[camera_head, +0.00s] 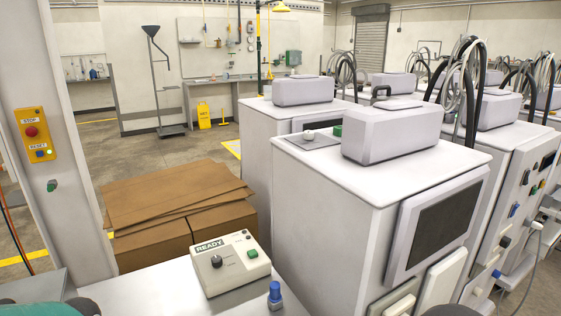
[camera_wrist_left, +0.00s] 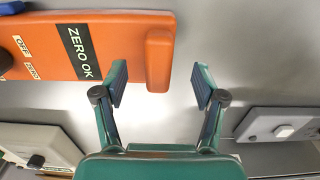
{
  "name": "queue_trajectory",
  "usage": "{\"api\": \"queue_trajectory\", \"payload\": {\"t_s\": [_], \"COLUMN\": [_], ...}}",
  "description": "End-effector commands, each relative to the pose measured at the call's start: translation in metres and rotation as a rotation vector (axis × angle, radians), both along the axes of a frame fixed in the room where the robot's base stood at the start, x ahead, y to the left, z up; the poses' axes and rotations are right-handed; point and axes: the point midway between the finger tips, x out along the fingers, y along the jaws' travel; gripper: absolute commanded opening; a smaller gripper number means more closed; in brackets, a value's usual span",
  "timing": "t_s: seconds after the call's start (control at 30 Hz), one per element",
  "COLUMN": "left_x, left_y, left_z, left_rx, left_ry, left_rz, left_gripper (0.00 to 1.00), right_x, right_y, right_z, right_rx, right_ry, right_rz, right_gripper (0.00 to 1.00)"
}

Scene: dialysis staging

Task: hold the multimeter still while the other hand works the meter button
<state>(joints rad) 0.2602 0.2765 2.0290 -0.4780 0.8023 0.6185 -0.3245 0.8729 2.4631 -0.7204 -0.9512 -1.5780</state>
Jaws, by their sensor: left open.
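An orange meter (camera_wrist_left: 120,30), which I take as the multimeter, lies at the top left of the left wrist view. It has a dark "ZERO OK" display and labels reading "OFF" and "ZERO". A raised orange block (camera_wrist_left: 159,60) stands at its right end. My left gripper (camera_wrist_left: 161,85) is open, its two teal fingers spread. The orange block shows between the fingertips, nearer the left one; I see no grip on it, and depth is unclear. The orange meter does not show in the head view. My right gripper is not seen.
A cream box (camera_head: 229,262) marked "READY", with a knob and green button, stands on the metal bench. A blue-topped post (camera_head: 275,295) is beside it. Brown cardboard (camera_head: 170,200) lies behind. A white machine (camera_head: 330,210) stands close on the right.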

Motion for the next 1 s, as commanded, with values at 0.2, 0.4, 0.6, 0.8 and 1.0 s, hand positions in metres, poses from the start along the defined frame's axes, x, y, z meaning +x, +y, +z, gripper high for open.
{"api": "queue_trajectory", "payload": {"t_s": [0.2, 0.4, 0.6, 0.8, 1.0], "left_x": [0.001, 0.000, 0.001, 0.000, 0.000], "left_y": [0.000, 0.000, 0.000, 0.000, 0.000], "left_z": [0.019, 0.033, 0.047, 0.059, 0.060], "left_rx": [0.000, 0.001, 0.000, 0.000, -0.001], "left_ry": [-0.002, -0.001, -0.001, -0.001, -0.001], "left_rz": [0.000, 0.000, 0.000, 0.000, 0.000], "left_gripper": [0.70, 0.70, 0.70, 0.70, 0.70], "right_x": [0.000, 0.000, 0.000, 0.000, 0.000], "right_y": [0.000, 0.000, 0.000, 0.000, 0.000], "right_z": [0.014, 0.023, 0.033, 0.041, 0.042], "right_rx": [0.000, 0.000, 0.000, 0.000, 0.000], "right_ry": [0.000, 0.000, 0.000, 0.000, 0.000], "right_rz": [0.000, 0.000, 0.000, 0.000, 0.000], "right_gripper": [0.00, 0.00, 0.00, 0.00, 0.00]}}
